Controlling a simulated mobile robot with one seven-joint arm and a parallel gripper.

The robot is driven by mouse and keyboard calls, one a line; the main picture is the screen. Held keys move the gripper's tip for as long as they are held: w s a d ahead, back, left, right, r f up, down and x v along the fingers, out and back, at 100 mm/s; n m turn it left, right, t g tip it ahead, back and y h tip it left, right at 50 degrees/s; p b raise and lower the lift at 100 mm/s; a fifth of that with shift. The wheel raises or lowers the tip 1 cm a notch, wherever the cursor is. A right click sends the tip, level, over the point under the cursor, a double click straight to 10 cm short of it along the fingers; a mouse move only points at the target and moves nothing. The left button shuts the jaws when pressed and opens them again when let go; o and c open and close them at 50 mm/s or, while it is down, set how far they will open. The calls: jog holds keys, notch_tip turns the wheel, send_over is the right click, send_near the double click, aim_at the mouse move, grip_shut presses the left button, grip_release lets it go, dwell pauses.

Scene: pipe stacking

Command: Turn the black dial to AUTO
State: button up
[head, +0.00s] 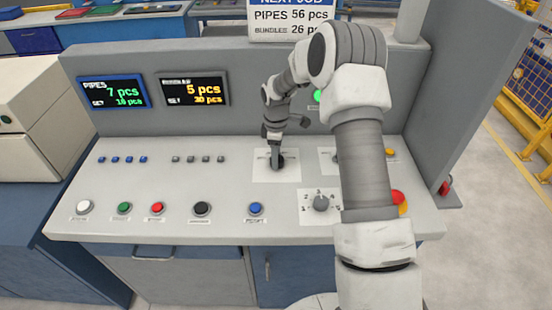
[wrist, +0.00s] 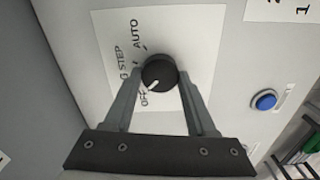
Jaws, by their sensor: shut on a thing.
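The black dial (wrist: 160,72) sits on a white label plate (wrist: 195,35) in the wrist view. Its white pointer mark points down and left, toward the word OFF. AUTO is printed above the dial, and a partly hidden word ending in STEP is to its left. My gripper (wrist: 161,82) is shut on the dial, one finger on each side. In the head view my gripper (head: 275,146) reaches down onto the dial (head: 277,163), whose label is partly covered.
A numbered selector knob (head: 321,203) and a red emergency button (head: 398,198) are to the right, partly behind my arm. Several push buttons line the panel front, including a blue one (head: 255,208). An upright grey wall with two displays (head: 113,92) stands behind.

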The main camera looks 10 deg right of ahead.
jog(key=m+b, duration=0.2)
jog(key=m, duration=0.3)
jog(key=shift+w+m, duration=0.1)
jog(key=shift+m, duration=0.2)
jog(key=m+b, duration=0.1)
jog(key=m, duration=0.3)
jog(key=m+b, duration=0.1)
jog(key=m, duration=0.5)
jog(key=shift+d, duration=0.1)
jog(key=shift+d+m, duration=0.1)
jog(key=shift+m, duration=2.4)
jog(key=o, duration=1.4)
notch_tip(320, 180, up, 18)
jog(key=shift+f+p, duration=0.25)
jog(key=shift+p, duration=0.05)
